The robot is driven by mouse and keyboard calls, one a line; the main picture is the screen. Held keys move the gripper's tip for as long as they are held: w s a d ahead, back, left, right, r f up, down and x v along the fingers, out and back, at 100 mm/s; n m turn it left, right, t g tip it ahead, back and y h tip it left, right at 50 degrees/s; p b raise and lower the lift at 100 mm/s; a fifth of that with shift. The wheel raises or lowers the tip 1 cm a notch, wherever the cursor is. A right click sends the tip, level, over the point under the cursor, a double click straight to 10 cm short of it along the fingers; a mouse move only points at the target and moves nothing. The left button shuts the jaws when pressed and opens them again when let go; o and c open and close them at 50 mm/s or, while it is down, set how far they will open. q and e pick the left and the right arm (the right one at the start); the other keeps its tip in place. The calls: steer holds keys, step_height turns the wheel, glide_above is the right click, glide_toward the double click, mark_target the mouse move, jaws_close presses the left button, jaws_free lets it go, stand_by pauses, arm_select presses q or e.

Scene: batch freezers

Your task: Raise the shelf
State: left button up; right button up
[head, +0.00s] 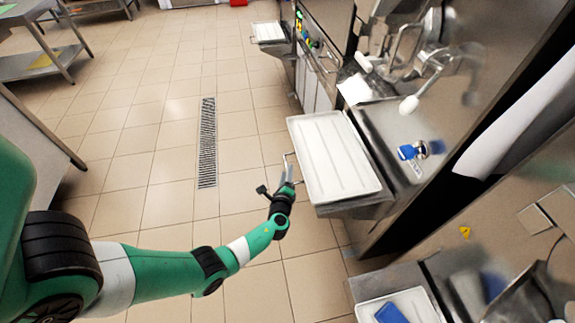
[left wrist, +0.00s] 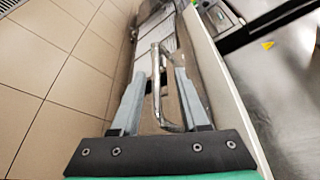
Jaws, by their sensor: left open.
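The shelf (head: 352,208) is a metal ledge on the front of a steel batch freezer, and a white tray (head: 335,158) lies on it. A thin metal handle (head: 287,157) sticks out from the shelf's left side. My left gripper (head: 288,172) is at that handle, beside the shelf's edge. In the left wrist view, the handle (left wrist: 156,82) shows between the two open fingers of the left gripper (left wrist: 160,76). I cannot tell whether a finger touches it. My right gripper is not in view.
Another shelf with a white tray (head: 268,32) stands farther back. A tray with a blue item (head: 391,313) is at the bottom right. The freezer's spout parts and white-knobbed lever (head: 409,103) overhang behind the shelf. The tiled floor (head: 150,150) on the left is clear, with a drain grate (head: 207,140).

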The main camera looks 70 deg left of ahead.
arm_select(q)
steer(key=p+v, duration=0.2)
steer(key=v, duration=0.5)
steer(key=shift+s+d, duration=0.2)
steer(key=shift+d, duration=0.15)
steer(key=shift+r, duration=0.15)
